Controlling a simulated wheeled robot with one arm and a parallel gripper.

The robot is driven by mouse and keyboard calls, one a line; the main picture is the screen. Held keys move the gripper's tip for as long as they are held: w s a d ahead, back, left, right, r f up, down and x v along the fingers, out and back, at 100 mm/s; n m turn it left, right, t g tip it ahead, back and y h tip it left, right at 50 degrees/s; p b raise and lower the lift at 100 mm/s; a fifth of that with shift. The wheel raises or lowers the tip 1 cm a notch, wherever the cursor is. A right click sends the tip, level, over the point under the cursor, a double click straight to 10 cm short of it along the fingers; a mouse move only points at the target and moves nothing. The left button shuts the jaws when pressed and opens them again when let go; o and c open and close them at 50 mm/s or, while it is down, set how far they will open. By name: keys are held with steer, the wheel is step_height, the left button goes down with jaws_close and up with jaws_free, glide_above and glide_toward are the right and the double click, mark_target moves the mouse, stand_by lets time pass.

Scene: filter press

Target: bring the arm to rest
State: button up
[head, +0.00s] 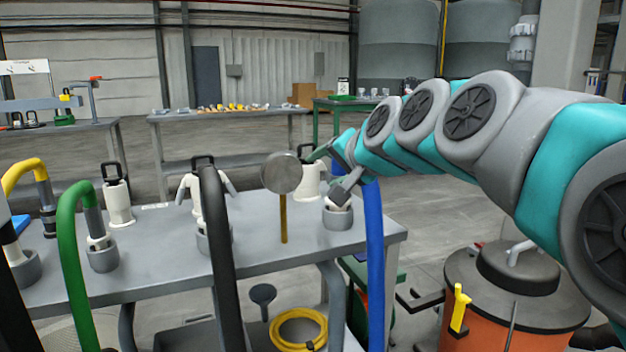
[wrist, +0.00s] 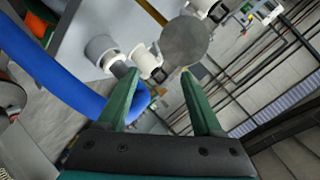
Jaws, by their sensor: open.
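My arm reaches in from the right of the head view, over the right end of the grey table (head: 150,262). My gripper (head: 329,172) is open above that end. In the wrist view its two green fingers (wrist: 159,76) stand apart with nothing held between them. A grey cup (head: 337,217) with a white fitting in it stands just below the gripper. The blue hose (head: 373,265) hangs right beside the gripper, and I cannot tell whether they touch. A round grey disc (head: 281,172) on a yellow stem stands just left of the gripper.
Green (head: 70,235) and black (head: 218,260) hoses arch up along the table's front. White handled fittings (head: 117,203) stand behind them. An orange drum (head: 515,300) with a dark lid stands at the lower right. Open floor (head: 430,215) lies between the table and drum.

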steer(key=s+d+f+n+g+h, duration=0.1)
steer(key=s+d+f+g, duration=0.1)
steer(key=s+f, duration=0.7)
steer(key=s+d+f+n+g+h, duration=0.1)
steer(key=s+d+f+n+g, duration=0.1)
steer(key=s+f, duration=0.7)
steer(key=s+d+f+n+g+h, duration=0.1)
steer(key=s+d+f+g, duration=0.3)
steer(key=s+f, duration=0.5)
steer(key=shift+s+d+f+n+g+h+p, duration=0.35)
steer(key=shift+f+g+h, duration=0.3)
steer(key=shift+g, duration=0.45)
steer(key=s+d+f+g, duration=0.1)
steer(key=s, duration=0.2)
steer(key=s+d+f+g+h, duration=0.1)
steer(key=s+f, duration=0.1)
steer(key=s, duration=0.2)
steer(key=s+d+f+n+g, duration=0.1)
steer(key=s, duration=0.3)
steer(key=shift+s+d+f, duration=0.1)
steer(key=shift+d+f, duration=0.25)
